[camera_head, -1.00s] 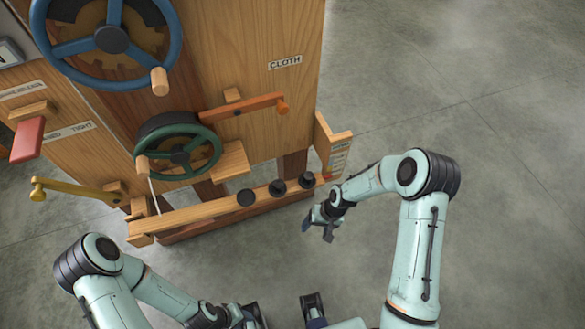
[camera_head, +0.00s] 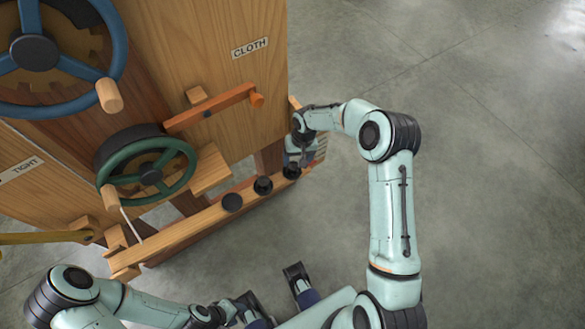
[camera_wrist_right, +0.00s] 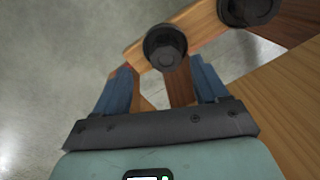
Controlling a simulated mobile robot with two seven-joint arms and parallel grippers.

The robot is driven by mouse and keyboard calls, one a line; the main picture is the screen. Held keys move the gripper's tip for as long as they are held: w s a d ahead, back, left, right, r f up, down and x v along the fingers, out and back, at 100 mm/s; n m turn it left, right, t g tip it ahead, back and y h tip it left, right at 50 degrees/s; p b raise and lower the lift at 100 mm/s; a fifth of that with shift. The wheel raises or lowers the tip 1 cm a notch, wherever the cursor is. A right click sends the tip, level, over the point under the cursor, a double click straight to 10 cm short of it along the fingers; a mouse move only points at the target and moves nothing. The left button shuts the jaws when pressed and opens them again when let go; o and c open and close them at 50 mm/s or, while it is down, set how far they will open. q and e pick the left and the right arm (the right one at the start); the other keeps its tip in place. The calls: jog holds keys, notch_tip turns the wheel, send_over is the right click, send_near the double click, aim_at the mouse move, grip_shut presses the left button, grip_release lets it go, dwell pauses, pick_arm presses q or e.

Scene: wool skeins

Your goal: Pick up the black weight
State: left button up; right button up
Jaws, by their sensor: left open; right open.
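Three black weights stand in a row on a wooden rail (camera_head: 185,232) at the machine's foot: one at left (camera_head: 232,203), one in the middle (camera_head: 263,185) and one at the right end (camera_head: 291,172). My right gripper (camera_head: 295,158) is open, right at the right-end weight and partly covering it. In the right wrist view, this weight (camera_wrist_right: 166,47) lies between and just beyond the open blue fingertips (camera_wrist_right: 161,68); I cannot tell whether they touch it. A second weight (camera_wrist_right: 248,9) shows at the top edge. My left gripper (camera_head: 274,291) is open and empty, low in the head view.
The wooden machine carries a blue wheel (camera_head: 70,62), a green wheel (camera_head: 150,176) and an orange-knobbed lever (camera_head: 215,108) above the rail. A wooden bracket stands behind my right gripper. The grey floor (camera_head: 480,150) to the right is clear.

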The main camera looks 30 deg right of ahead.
aim_at(293, 166)
jog(key=f, duration=0.1)
jog(key=a+f, duration=0.1)
jog(key=f, duration=0.3)
jog(key=shift+w+a+f, duration=0.15)
jog(key=shift+w, duration=0.1)
grip_shut()
